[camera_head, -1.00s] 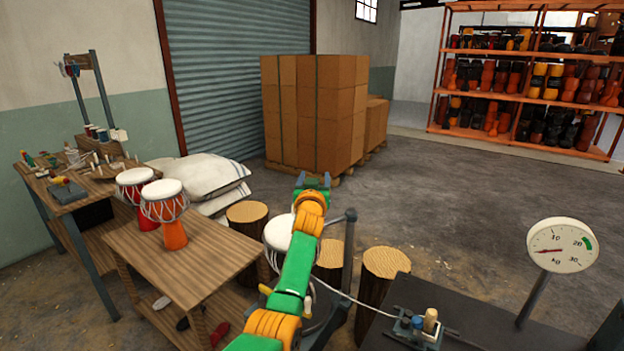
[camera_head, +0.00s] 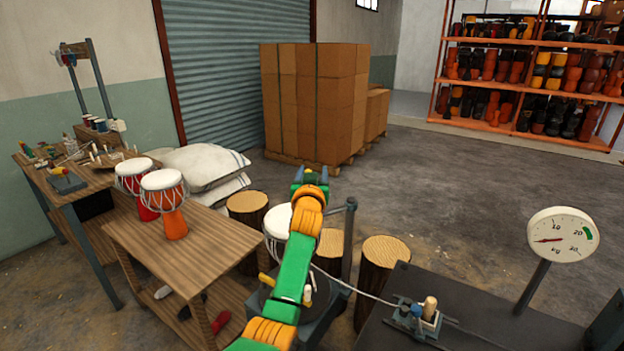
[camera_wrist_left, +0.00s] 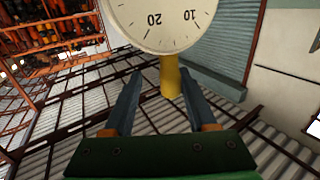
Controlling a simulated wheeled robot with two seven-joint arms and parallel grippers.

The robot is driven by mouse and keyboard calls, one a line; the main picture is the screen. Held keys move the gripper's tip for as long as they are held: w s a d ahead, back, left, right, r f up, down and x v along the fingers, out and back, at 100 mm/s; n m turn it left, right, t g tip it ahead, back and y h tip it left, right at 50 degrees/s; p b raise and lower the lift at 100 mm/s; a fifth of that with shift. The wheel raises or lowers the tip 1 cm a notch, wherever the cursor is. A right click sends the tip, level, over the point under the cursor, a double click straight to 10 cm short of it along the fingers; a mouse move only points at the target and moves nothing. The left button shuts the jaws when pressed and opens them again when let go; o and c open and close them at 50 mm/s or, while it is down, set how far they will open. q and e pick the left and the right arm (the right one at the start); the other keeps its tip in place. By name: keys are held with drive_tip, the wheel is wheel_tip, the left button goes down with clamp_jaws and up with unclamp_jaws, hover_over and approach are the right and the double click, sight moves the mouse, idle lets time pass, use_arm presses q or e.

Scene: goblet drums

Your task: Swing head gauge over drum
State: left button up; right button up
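My left gripper (camera_head: 311,174) reaches out at the end of the green and orange arm, above a white-topped drum (camera_head: 277,220). The drum stands by a dark metal stand (camera_head: 350,225) and is partly hidden by my arm. In the left wrist view my left gripper (camera_wrist_left: 160,78) has its two fingers apart. A white dial (camera_wrist_left: 160,20) with a yellow post (camera_wrist_left: 170,75) shows beyond the fingers, the post lying between the tips in the picture. I cannot tell whether they touch it. No such dial is visible near the gripper in the head view. My right gripper is not in view.
Log stools (camera_head: 383,255) stand around the stand. A wooden table (camera_head: 190,262) with two red and orange drums is at the left. A dial scale (camera_head: 562,236) rises from a dark bench (camera_head: 480,300) at the right. Stacked boxes (camera_head: 315,105) are behind.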

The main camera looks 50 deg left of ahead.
use_arm(q)
drive_tip(key=shift+b+v, duration=0.35)
drive_tip(key=shift+v, duration=1.85)
drive_tip(key=shift+a, duration=0.1)
